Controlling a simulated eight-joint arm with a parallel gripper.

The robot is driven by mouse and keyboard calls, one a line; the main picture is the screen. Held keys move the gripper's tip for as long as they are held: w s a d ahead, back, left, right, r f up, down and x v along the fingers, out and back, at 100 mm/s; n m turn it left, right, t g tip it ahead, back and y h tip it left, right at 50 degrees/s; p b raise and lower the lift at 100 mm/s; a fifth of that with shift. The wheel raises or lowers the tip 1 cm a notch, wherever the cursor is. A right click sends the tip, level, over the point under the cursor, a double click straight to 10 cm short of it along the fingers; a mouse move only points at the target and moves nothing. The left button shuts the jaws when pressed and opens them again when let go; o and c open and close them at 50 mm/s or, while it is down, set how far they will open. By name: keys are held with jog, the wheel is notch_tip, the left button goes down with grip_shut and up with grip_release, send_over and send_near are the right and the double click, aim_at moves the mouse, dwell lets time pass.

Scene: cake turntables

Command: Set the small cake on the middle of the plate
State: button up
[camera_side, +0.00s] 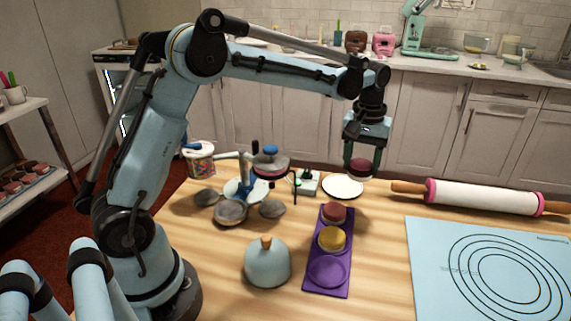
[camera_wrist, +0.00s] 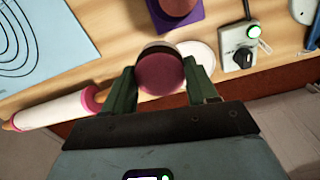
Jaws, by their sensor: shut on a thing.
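My gripper (camera_side: 361,168) is shut on a small dark red cake (camera_side: 361,164) and holds it in the air above the back of the table. In the wrist view the round cake (camera_wrist: 160,75) sits between the two green fingers of my gripper (camera_wrist: 160,84). The white plate (camera_side: 343,187) lies flat on the table below and slightly left of the cake in the side view. In the wrist view the plate (camera_wrist: 203,58) shows to the right of the cake, which partly covers it. The visible part of the plate is bare.
A purple tray (camera_side: 328,273) holds a red and a yellow cake and one empty recess. A control box (camera_side: 307,183) stands left of the plate, beside a turntable device (camera_side: 231,212). A dome cover (camera_side: 267,265), rolling pin (camera_side: 485,196) and blue mat (camera_side: 430,250) lie around.

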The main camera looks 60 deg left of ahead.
jog(key=w+a+f, duration=0.1)
jog(key=a, duration=0.1)
jog(key=a+f, duration=0.2)
jog(key=a, duration=0.1)
jog(key=w+a+f, duration=0.1)
jog(key=a+f, duration=0.1)
jog(key=shift+w+a, duration=0.35)
jog(key=shift+a, duration=0.05)
jog(key=shift+f, duration=2)
jog(key=shift+f, duration=0.1)
jog(key=o, duration=1.1)
